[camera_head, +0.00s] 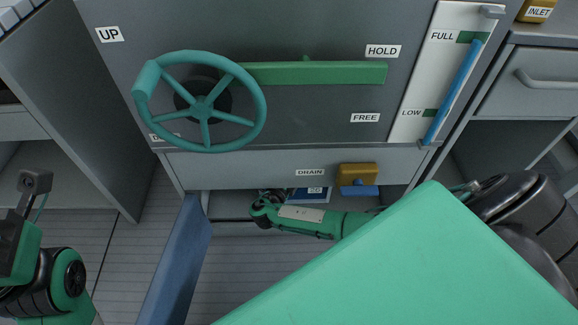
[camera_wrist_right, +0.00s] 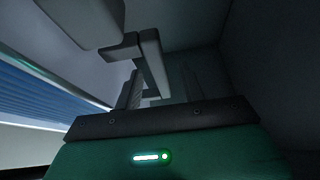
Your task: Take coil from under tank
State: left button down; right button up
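The grey tank (camera_head: 290,125) fills the back of the head view, with a drain panel (camera_head: 240,168) along its lower edge. My right arm reaches in from the right, and its green and dark end lies in the gap below that panel. My right gripper's grey fingers (camera_wrist_right: 141,65) show in the right wrist view, in a dark space; whether they are apart is unclear. I cannot make out a coil. A blue ribbed surface (camera_wrist_right: 45,88) is left of the fingers and cannot be identified. My left gripper (camera_head: 33,190) is at the left edge, away from the tank.
A teal handwheel (camera_head: 203,102), green bar (camera_head: 315,73) and level gauge (camera_head: 440,75) are on the tank front. A yellow and blue drain part (camera_head: 357,178) hangs below. A partly hidden labelled blue item (camera_head: 312,193) is under it.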

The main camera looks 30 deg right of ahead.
grip_shut()
dwell(1.5)
